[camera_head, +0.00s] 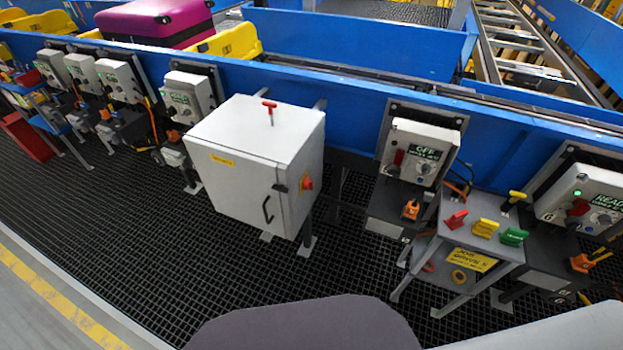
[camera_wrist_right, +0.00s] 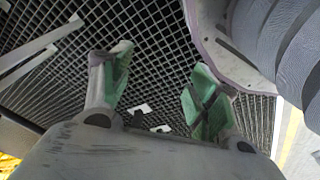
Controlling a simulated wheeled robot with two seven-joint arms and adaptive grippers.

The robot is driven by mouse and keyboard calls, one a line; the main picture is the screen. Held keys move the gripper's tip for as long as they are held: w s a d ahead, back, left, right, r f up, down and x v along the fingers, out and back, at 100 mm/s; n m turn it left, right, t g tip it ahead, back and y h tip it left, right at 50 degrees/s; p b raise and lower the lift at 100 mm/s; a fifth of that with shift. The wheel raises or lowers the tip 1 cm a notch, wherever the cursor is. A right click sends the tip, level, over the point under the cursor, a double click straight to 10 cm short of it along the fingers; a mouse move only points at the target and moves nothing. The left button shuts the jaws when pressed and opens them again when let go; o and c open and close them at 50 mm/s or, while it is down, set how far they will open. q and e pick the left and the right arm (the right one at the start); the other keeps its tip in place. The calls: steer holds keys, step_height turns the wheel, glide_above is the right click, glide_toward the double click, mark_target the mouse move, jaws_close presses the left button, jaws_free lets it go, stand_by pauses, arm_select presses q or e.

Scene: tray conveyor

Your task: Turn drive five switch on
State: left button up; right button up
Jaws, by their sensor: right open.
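A grey control box (camera_head: 418,155) on the blue conveyor side shows a green display reading OFF, with smaller text that looks like DRIVE 5. A red switch handle (camera_head: 398,158) is on its left and a round knob (camera_head: 424,169) below the display. An orange part (camera_head: 411,209) is on the dark unit under the box. My right gripper (camera_wrist_right: 160,75) shows in the right wrist view, open and empty, with green pads above the dark grating. The control box is not in that view. Neither gripper shows in the head view.
A small grey stand (camera_head: 465,235) right of the box holds red, yellow and green pieces and a yellow job label. A READY box (camera_head: 582,200) is farther right. A white cabinet (camera_head: 255,160) with a red T-handle on top stands left. The grating floor in front is clear.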

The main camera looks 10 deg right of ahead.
steer(key=w+a+r+b, duration=0.1)
steer(key=w+r+b, duration=0.4)
steer(key=w+b, duration=0.3)
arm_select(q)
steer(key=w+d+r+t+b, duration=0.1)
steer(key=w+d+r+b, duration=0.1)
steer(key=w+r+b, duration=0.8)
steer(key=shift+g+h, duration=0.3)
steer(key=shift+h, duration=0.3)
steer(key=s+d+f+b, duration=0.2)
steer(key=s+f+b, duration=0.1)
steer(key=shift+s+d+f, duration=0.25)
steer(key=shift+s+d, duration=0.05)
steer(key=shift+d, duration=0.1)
arm_select(e)
steer(key=w+d+r+n+t+h, duration=0.3)
steer(key=w+r+n, duration=0.4)
steer(key=r, duration=0.5)
steer(key=w+d+r+n+t+h, duration=0.3)
steer(key=w+r+n+t, duration=0.3)
steer(key=r+n, duration=0.5)
steer(key=w+d+r+n+t+h, duration=0.3)
steer(key=w+r+n, duration=0.4)
steer(key=r, duration=0.6)
steer(key=n+t, duration=0.1)
steer(key=n, duration=0.1)
steer(key=shift+w+d+n, duration=0.3)
steer(key=shift+w+d, duration=0.05)
steer(key=shift+d, duration=0.05)
